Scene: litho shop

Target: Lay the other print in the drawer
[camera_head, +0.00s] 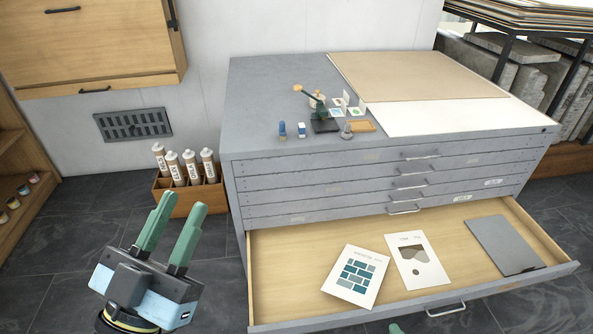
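The drawer (285,265) of the grey flat-file cabinet is pulled open. A print with teal and grey blocks (357,277) lies turned at an angle in its middle, its lower corner close to the front lip. A second print with brown and dark shapes (417,260) lies to its right, also slightly turned. The two are close but do not overlap. My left gripper (182,202) is to the left of the cabinet, its green fingers apart and empty. Only a green tip of my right gripper (395,328) shows at the bottom edge, below the drawer front; the rest is out of frame.
A dark grey folder or board (505,245) lies at the drawer's right. A wooden box of labelled tubes (188,185) stands left of the cabinet. The cabinet top (262,95) holds small tools, little cards and large sheets (415,78). The drawer's left part is bare.

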